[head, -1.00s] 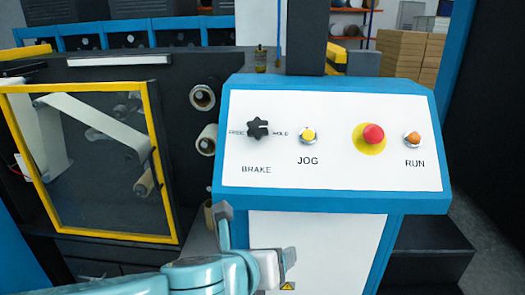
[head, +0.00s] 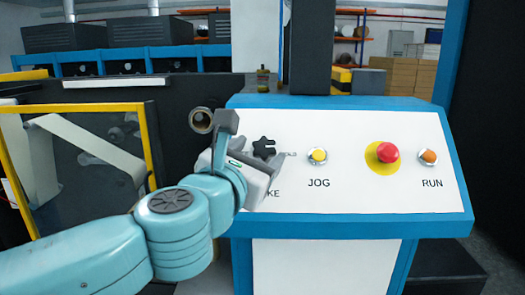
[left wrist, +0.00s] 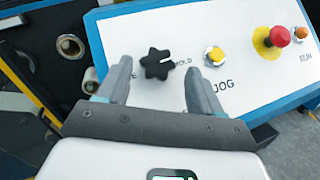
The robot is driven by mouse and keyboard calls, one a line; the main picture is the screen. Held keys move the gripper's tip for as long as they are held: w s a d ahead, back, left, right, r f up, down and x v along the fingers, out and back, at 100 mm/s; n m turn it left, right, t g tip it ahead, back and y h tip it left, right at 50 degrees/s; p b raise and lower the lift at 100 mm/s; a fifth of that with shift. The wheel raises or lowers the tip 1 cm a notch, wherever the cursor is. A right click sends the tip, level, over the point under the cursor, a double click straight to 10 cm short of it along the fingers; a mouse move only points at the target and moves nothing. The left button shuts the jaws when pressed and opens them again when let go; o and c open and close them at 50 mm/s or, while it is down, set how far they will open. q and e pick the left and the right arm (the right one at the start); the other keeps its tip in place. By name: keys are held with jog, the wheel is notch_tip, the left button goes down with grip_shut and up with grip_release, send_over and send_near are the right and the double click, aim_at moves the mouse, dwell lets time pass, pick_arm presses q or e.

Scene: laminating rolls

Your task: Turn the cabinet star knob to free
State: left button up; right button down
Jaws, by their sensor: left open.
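The black star knob (head: 264,147) is on the white sloped panel of the blue-framed cabinet. In the left wrist view the knob (left wrist: 157,64) shows whole, with its pale pointer mark toward the HOLD label on its right. My left gripper (head: 243,146) is open, in front of the panel's left end, and hides the FREE label and part of BRAKE in the head view. In the left wrist view its two fingers (left wrist: 157,72) stand either side of the knob, with gaps on both sides. I cannot tell whether the fingertips reach its depth. My right gripper is not in view.
Right of the knob are the yellow JOG button (head: 317,155), the red mushroom button (head: 387,152) on a yellow disc, and the orange RUN button (head: 428,157). A dark machine with a yellow-framed window (head: 153,140) stands left. A dark post (head: 312,50) rises behind the panel.

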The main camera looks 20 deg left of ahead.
aim_at(265, 147)
pick_arm(q)
jog(key=shift+w, duration=1.8)
jog(key=shift+c, duration=0.3)
jog(key=c, duration=0.9)
